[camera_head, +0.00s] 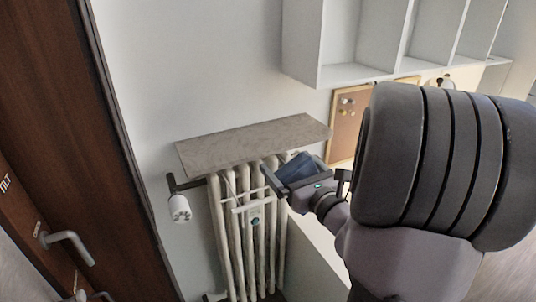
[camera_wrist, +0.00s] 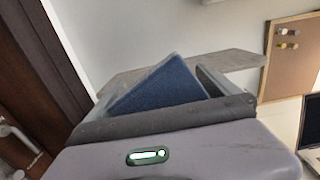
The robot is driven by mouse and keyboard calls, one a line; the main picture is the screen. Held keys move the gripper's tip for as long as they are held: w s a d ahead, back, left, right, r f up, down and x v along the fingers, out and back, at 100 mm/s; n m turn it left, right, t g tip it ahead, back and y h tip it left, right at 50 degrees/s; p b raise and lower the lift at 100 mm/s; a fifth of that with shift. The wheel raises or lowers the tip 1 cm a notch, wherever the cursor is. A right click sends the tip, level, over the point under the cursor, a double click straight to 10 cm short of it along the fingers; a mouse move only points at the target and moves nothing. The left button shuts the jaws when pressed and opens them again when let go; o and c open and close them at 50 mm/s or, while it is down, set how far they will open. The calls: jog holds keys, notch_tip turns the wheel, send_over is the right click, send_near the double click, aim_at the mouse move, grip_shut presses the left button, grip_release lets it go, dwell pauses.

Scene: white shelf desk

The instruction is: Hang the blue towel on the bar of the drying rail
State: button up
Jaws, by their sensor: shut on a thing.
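The blue towel (camera_head: 297,170) is folded and held between the fingers of my gripper (camera_head: 287,165), in front of the radiator's upper right part. In the wrist view the towel (camera_wrist: 165,86) shows as a dark blue triangular fold between the fingers (camera_wrist: 160,80); its lower part is hidden by my gripper's body. The drying rail (camera_head: 246,207) is a thin white frame on the front of the radiator, just left of my gripper in the head view. I cannot tell whether towel and rail touch. The rail's right end is partly hidden by the gripper.
A white ribbed radiator (camera_head: 235,250) stands under a grey stone shelf (camera_head: 250,140). A valve knob (camera_head: 180,208) sticks out at its left. A dark wooden door (camera_head: 60,120) is on the left. White wall shelves (camera_head: 345,45) and a corkboard (camera_head: 346,125) are at the right.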

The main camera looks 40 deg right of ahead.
jog(key=p+x, duration=0.8)
jog(key=x, duration=0.3)
notch_tip(320, 180, down, 5)
jog(key=b, duration=0.5)
jog(key=shift+f, duration=0.2)
notch_tip(320, 180, down, 4)
jog(key=b, duration=0.3)
jog(key=c, duration=0.4)
notch_tip(320, 180, down, 6)
jog(key=b, duration=0.5)
jog(key=shift+r, duration=0.2)
